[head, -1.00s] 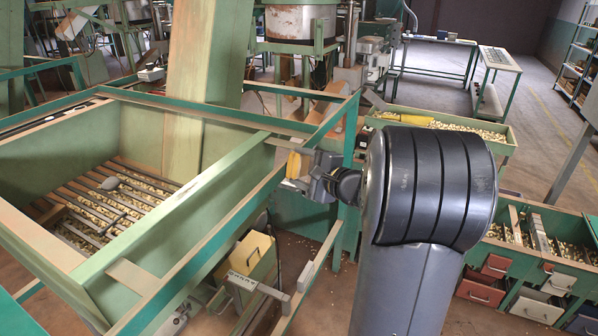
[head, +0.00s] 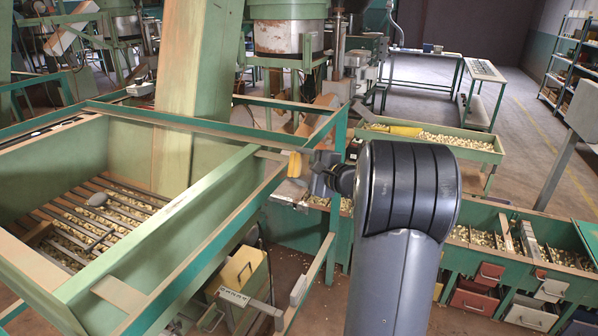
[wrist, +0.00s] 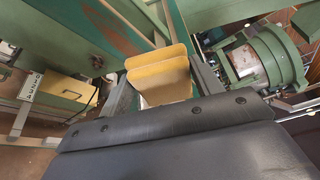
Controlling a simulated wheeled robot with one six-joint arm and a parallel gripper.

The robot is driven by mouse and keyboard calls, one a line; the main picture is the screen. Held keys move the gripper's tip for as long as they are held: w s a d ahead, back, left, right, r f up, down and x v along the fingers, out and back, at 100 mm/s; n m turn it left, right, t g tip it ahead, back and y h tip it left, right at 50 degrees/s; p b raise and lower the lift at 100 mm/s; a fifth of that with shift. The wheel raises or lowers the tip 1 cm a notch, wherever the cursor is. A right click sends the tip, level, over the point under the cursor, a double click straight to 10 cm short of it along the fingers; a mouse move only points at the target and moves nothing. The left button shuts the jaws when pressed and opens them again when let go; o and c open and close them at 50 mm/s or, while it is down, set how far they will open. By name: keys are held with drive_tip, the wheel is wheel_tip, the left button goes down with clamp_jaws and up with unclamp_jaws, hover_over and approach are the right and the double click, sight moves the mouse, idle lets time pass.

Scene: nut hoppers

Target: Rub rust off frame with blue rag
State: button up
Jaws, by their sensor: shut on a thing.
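My gripper (head: 296,166) is shut on a yellow-tan thing with a rounded edge. In the wrist view this thing (wrist: 158,68) shows as two stacked tan layers between my fingers; I cannot tell what it is. My gripper is by the right side of the large green hopper (head: 195,203), near the teal frame (head: 228,122) around it. In the head view I cannot tell whether the held thing touches the frame. A rust-brown patch (wrist: 106,28) shows on a green surface in the wrist view. I see no blue rag in either view.
A green nut trough (head: 470,150) and a bench with drawers (head: 487,273) stand at right. Open floor lies at the far right.

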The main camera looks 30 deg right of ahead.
sight(273, 184)
drive_tip(key=shift+w+d, duration=0.3)
drive_tip(key=shift+d, duration=0.05)
drive_tip(key=shift+f+b, duration=0.1)
drive_tip(key=shift+b, duration=0.25)
drive_tip(key=shift+s+a+b, duration=0.95)
drive_tip(key=shift+a+b, duration=0.25)
drive_tip(key=shift+a, duration=0.05)
drive_tip(key=shift+s+a+b, duration=0.95)
drive_tip(key=shift+a+b, duration=0.2)
drive_tip(key=shift+a, duration=0.1)
drive_tip(key=shift+s+a+b, duration=0.7)
drive_tip(key=shift+s+a, duration=0.2)
drive_tip(key=shift+a, duration=0.25)
drive_tip(key=shift+s+a+b, duration=0.65)
drive_tip(key=shift+s+a, duration=0.25)
drive_tip(key=shift+a, duration=0.2)
drive_tip(key=shift+s+d+b, duration=0.3)
drive_tip(key=shift+s+d, duration=0.65)
drive_tip(key=shift+s, duration=0.2)
drive_tip(key=shift+s+d+b, duration=0.25)
drive_tip(key=shift+s+d, duration=0.65)
drive_tip(key=shift+s, duration=0.25)
